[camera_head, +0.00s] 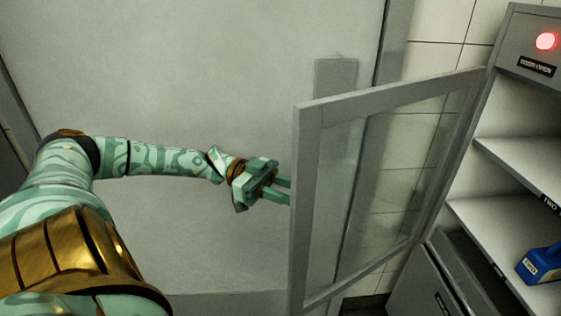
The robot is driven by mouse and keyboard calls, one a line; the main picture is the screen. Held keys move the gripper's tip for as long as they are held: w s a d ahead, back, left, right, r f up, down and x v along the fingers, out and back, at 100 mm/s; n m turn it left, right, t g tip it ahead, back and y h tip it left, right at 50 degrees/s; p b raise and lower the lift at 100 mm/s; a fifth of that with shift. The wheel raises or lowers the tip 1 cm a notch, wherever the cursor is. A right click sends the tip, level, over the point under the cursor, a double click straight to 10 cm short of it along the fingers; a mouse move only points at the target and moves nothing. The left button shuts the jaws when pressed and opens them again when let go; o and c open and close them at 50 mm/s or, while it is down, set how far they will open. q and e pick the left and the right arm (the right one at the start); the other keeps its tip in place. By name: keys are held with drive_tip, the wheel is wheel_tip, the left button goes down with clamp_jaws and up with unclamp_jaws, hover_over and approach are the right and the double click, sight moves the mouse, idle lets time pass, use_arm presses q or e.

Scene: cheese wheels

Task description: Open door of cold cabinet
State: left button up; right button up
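The cold cabinet (492,120) stands at the right, with its glass door (300,200) swung wide open toward the left. The door has a grey frame and clear panes. My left gripper (287,190) is at the door's free edge, at about mid-height. Its two fingers point right and their tips meet or pass behind the frame in the picture; I cannot tell whether they touch it. A gap shows between the fingers, so the gripper is open. My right gripper is not in view.
Inside the cabinet are shelves (515,155) and a blue labelled item (541,264). A red light (546,41) glows on the cabinet's top panel above a dark label. A large grey panel (230,60) fills the background, with white wall tiles (437,55) beside it.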

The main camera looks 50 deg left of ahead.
use_arm(q)
drive_tip(key=s+d+r+p, duration=0.3)
drive_tip(key=s+d+p, duration=0.1)
drive_tip(key=s+d, duration=0.2)
drive_tip(key=shift+s+r, duration=0.3)
drive_tip(key=shift+r, duration=0.1)
